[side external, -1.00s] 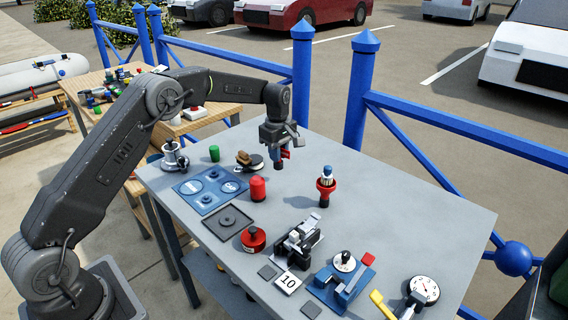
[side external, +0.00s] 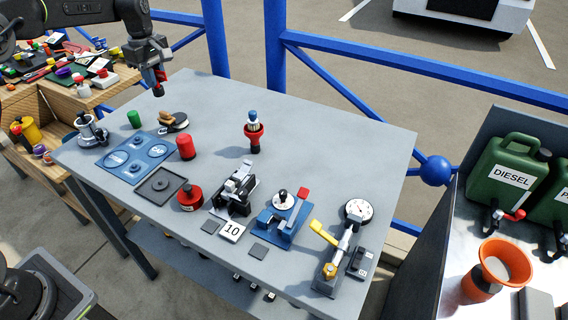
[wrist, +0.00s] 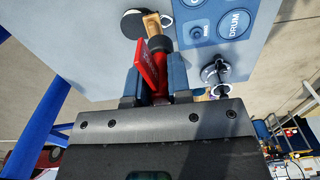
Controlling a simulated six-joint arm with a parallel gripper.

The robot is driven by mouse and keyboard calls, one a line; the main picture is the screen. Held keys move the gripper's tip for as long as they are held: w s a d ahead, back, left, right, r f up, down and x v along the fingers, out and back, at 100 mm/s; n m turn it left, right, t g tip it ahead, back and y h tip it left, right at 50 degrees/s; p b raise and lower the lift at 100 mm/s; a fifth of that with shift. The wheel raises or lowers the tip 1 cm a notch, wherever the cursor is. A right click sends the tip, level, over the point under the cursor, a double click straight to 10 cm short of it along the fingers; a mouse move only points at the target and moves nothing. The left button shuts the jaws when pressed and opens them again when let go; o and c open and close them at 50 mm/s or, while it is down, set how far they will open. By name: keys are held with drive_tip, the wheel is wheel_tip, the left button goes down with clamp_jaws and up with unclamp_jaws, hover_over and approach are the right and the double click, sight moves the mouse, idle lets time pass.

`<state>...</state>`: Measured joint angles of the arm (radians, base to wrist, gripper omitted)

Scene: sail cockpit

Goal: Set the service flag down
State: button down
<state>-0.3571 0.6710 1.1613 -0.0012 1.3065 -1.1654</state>
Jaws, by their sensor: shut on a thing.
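The service flag shows as a small red plate (wrist: 147,68) with a dark rounded end (wrist: 160,45) in the wrist view. My gripper (wrist: 156,86) is shut on it, with blue-grey fingers on both sides. In the side view my gripper (side external: 155,68) hangs over the table's far left edge, and the red flag (side external: 160,75) points down from it. The flag's dark lower end appears clear of the grey table (side external: 330,150). Part of the flag is hidden between the fingers.
Near the gripper are a black disc with a tan block (side external: 176,123), a green cylinder (side external: 134,119), a metal fitting (side external: 91,130) and a blue panel (side external: 136,157). A red cylinder (side external: 185,147) and red-collared stand (side external: 254,135) stand farther right. The table's far middle is clear.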

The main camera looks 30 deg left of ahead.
drive_tip(key=w+d+r, duration=0.1)
drive_tip(key=w+d, duration=0.2)
drive_tip(key=d, duration=0.5)
drive_tip(key=w+d, duration=0.3)
drive_tip(key=d, duration=0.5)
drive_tip(key=s+d+m, duration=0.1)
drive_tip(key=d, duration=2)
wheel_tip(320, 180, down, 16)
drive_tip(key=shift+s+a+r, duration=0.1)
drive_tip(key=c, duration=1.1)
unclamp_jaws()
drive_tip(key=shift+o, duration=0.2)
wheel_tip(320, 180, up, 12)
